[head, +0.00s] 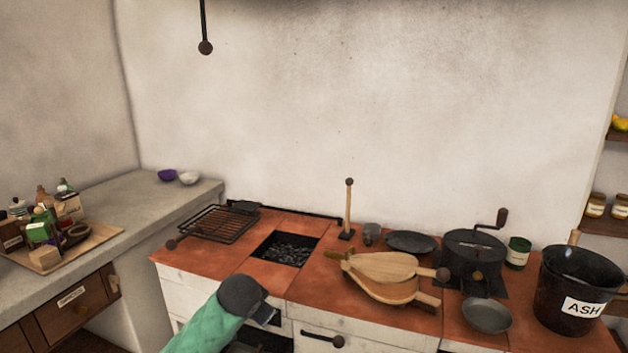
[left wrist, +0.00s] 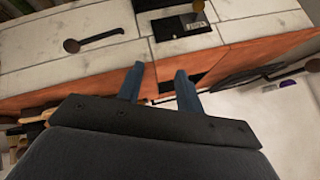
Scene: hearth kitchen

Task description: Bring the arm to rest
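My left arm comes in from the bottom of the head view in a green sleeve. Its dark gripper (head: 264,314) is in front of the hearth's white front, near the edge of the red-tiled top (head: 225,262). In the left wrist view the two blue-grey fingers of this gripper (left wrist: 160,74) stand apart with nothing between them. The hearth front and its red edge (left wrist: 240,55) show beyond the fingers. My right gripper is not in view.
The hearth top holds a grill rack (head: 217,224), an open coal pit (head: 285,250), bellows (head: 375,268), a black grinder (head: 472,258) and an ash bucket (head: 560,270). A tray (head: 92,240) of goods is on the left counter. A dark handle (head: 322,338) sticks out from the hearth front.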

